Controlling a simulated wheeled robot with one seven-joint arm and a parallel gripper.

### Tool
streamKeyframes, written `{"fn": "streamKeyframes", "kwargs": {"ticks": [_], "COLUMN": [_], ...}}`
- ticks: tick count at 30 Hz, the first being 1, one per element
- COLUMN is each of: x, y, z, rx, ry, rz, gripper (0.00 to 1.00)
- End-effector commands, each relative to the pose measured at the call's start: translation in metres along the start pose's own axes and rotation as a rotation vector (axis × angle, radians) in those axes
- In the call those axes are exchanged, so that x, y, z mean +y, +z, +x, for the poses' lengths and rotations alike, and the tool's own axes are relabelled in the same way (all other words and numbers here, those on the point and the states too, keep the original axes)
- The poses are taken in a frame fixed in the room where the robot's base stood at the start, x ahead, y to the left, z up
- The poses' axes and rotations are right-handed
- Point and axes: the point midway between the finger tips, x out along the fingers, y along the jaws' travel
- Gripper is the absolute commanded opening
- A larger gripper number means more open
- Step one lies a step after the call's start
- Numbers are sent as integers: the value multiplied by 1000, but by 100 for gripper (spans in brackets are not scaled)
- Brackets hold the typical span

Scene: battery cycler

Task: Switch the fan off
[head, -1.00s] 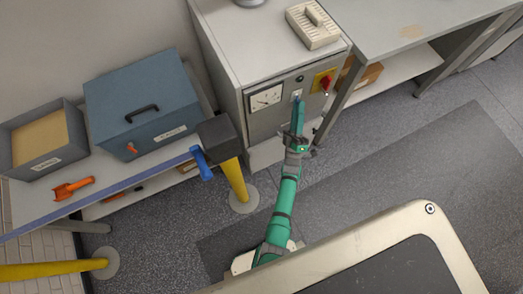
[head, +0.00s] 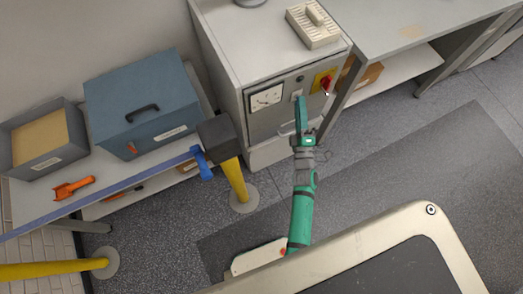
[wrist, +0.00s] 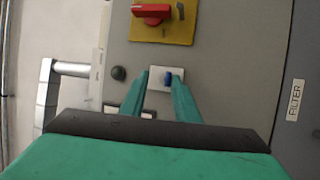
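My gripper (head: 301,101) is in front of the grey cabinet's (head: 266,126) front panel, at a small pale switch plate (head: 297,94).
A red rotary switch (wrist: 152,13) on a yellow plate (wrist: 180,33) and a dark round knob (wrist: 118,73) sit near the toggle. A dial gauge (head: 266,98) is to the left on the panel. A yellow post (head: 236,180) stands left of my arm.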

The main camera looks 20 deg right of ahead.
Motion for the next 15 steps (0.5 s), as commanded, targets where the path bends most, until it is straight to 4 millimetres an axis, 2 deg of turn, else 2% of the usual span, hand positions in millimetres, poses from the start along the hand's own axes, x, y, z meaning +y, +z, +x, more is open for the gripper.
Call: {"fn": "streamKeyframes", "kwargs": {"ticks": [15], "x": [7], "y": [-1], "z": [2], "rx": [1], "ry": [-120], "rz": [-52], "gripper": [28]}}
